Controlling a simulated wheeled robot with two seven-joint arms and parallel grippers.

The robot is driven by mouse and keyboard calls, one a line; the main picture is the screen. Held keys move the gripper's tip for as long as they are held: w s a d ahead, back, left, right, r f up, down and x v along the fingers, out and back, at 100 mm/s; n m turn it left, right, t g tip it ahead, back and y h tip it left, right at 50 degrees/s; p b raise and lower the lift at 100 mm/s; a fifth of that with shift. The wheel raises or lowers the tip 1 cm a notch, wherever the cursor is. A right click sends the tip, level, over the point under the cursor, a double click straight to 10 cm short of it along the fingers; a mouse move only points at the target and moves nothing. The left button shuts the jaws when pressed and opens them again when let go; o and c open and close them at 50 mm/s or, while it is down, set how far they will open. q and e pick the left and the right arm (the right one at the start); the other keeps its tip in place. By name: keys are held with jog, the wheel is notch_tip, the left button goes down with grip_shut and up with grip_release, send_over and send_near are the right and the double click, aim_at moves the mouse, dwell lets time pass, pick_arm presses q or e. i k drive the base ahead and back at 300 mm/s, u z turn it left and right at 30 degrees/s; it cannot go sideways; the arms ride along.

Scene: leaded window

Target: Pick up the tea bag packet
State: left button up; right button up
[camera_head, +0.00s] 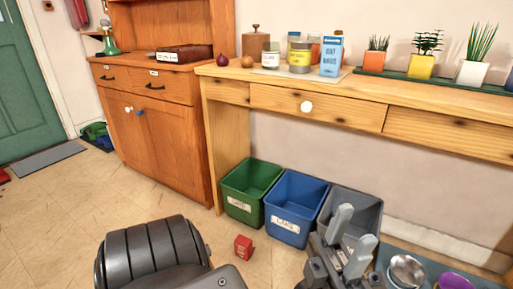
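A small red packet (243,247) with a pale mark stands on the floor in front of the green bin. It is probably the tea bag packet, but its print is too small to read. My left gripper (356,223) is at the bottom, right of the packet and apart from it. Its two grey fingers are spread with nothing seen between them. My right gripper is not in view.
Green (250,187), blue (293,206) and grey (352,207) bins stand under the wooden table (230,72). Metal (406,272) and purple (455,282) bowls sit at lower right. A wooden cabinet (165,130) stands left; floor before it is clear.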

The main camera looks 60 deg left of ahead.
aim_at(243, 246)
jog(key=u, duration=0.5)
jog(key=i, duration=0.95)
jog(key=u, duration=1.45)
jog(key=i, duration=0.4)
jog(key=u, duration=0.35)
